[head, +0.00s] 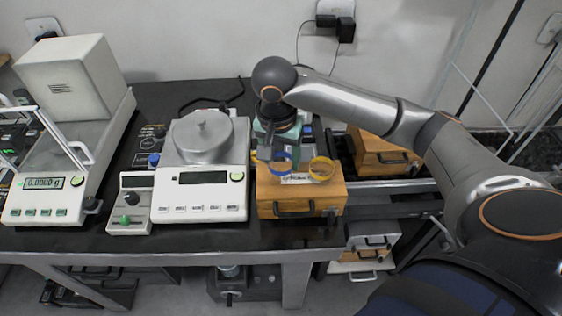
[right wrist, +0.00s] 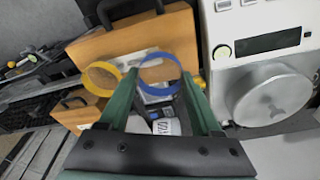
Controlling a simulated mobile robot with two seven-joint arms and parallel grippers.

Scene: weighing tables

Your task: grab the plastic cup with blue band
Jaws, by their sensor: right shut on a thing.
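The plastic cup with blue band (head: 283,161) is a clear cup at the wooden box on the table. It also shows in the right wrist view (right wrist: 160,76) between the two green fingers. My right gripper (head: 273,153) comes down from above and is shut on this cup. Its fingers partly hide the cup in the head view. Whether the cup rests on the box or is slightly lifted, I cannot tell. A similar cup with a yellow band (head: 321,168) stands just right of it, close by. My left gripper is not in view.
The wooden box (head: 300,190) with a dark handle bears the cups. A white scale (head: 200,200) stands close on its left, with a larger balance (head: 45,205) at the far left. Another wooden box (head: 383,155) is behind to the right. Dark table surface shows in front.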

